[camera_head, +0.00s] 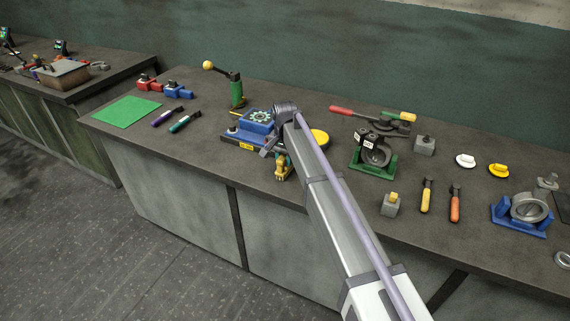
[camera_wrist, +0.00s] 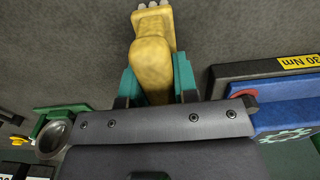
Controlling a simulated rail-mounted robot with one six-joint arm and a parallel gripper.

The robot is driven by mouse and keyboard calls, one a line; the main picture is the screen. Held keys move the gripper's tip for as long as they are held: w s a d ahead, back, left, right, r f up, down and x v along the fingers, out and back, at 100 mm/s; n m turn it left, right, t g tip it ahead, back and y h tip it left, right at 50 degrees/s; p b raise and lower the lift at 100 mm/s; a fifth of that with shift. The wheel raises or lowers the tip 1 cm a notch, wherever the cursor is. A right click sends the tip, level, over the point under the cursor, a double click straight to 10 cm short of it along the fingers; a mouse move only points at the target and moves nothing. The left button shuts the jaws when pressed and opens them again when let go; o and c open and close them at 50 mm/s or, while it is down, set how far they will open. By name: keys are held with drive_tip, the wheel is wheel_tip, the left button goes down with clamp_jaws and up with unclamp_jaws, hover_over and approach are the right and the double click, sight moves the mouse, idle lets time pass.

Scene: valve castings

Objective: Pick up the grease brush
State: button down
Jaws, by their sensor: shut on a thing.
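The grease brush, as I take it, is the yellow piece (camera_wrist: 151,62) with a rounded body and a row of pale tufts at its far end in the wrist view. My gripper (camera_wrist: 156,78) is shut on it, with a teal finger on each side. In the head view the yellow brush (camera_head: 283,172) shows below the end of my arm, near the front edge of the bench, with my gripper (camera_head: 281,158) around it. I cannot tell whether it touches the bench. Its near end is hidden by my gripper's body.
A blue fixture (camera_head: 254,121) with a "30 Nm" label stands close beside my gripper; it also shows in the wrist view (camera_wrist: 290,112). A yellow round thing (camera_head: 319,137) lies partly behind my arm. A green fixture (camera_head: 372,157) stands to the right.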

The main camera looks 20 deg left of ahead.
wheel_tip(320, 180, up, 10)
drive_tip(key=p, duration=1)
drive_tip(key=shift+r, duration=0.15)
drive_tip(key=c, duration=1.5)
unclamp_jaws()
drive_tip(key=shift+f, duration=0.2)
drive_tip(key=shift+c, duration=1.1)
